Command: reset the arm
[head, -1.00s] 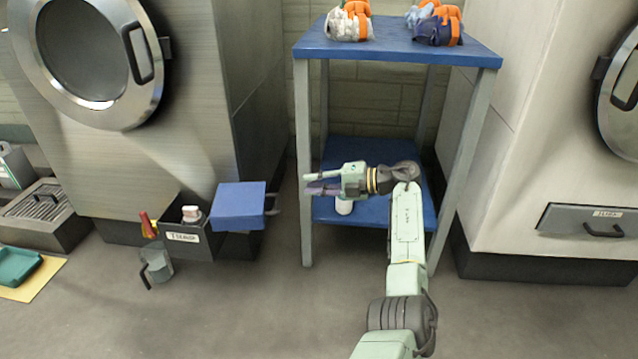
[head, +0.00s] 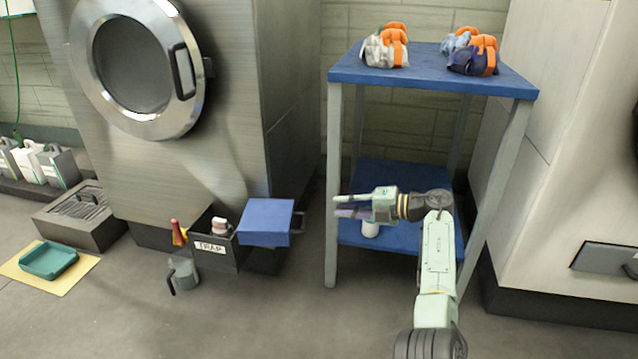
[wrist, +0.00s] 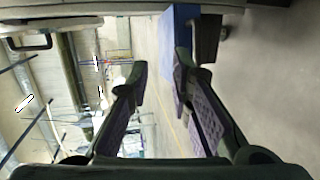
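My gripper (head: 343,205) is at the end of my pale green arm, in front of the blue two-tier table (head: 345,78). It points left, a little above the lower shelf's height in the picture. In the wrist view its two purple-padded fingers (wrist: 165,100) stand wide apart with nothing between them. Orange-strapped bags lie on the table top: a white one (head: 383,50) on the left and a dark blue one (head: 470,62) on the right, with a light blue piece behind it.
A small white item (head: 370,230) stands on the lower shelf below my gripper. To the left are a blue box (head: 266,222), an open trap drawer (head: 212,250), a clear jug (head: 183,274) and a teal tray (head: 50,260). The floor in front is clear.

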